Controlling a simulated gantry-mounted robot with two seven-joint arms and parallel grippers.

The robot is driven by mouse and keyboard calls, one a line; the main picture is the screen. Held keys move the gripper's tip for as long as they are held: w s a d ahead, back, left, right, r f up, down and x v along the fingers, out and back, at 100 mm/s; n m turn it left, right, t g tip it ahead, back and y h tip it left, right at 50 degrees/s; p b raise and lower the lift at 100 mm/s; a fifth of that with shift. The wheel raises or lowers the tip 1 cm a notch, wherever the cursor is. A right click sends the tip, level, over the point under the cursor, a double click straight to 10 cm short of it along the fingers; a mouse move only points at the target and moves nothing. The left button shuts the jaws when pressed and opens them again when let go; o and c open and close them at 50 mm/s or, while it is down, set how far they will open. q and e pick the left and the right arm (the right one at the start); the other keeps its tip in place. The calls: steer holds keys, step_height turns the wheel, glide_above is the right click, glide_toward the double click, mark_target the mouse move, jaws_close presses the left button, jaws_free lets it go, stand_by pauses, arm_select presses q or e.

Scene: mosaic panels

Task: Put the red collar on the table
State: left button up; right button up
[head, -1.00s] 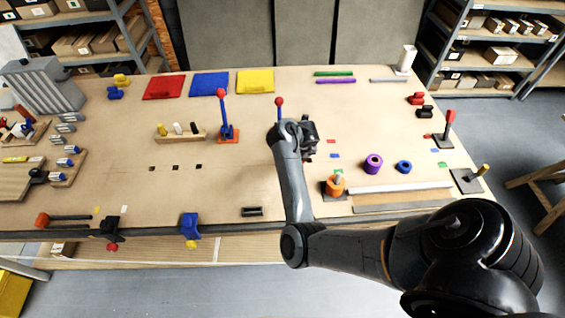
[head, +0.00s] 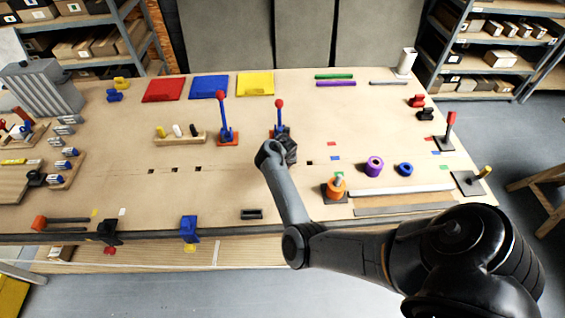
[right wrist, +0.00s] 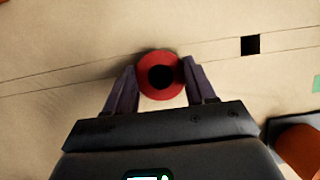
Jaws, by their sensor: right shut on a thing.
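The red collar (right wrist: 160,94), a round ring with a dark centre hole, sits between the fingers of my right gripper (right wrist: 159,70) in the right wrist view. The gripper is shut on it. Tan tabletop shows beyond the collar; I cannot tell whether the collar touches it. In the head view my right gripper (head: 286,153) is over the middle of the table (head: 230,180), just in front of a blue lever with a red knob (head: 279,104). The collar is hidden there by my arm. My left gripper is not in view.
A purple collar (head: 374,173) and a blue collar (head: 405,174) lie to the right. An orange collar (head: 337,193) is around a peg on a dark base. Another red-knobbed lever (head: 223,112) stands left. Small square holes dot the tabletop, with bare table around them.

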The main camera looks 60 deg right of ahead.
steer(key=shift+f, duration=0.1)
steer(key=o, duration=1.3)
steer(key=shift+o, duration=0.2)
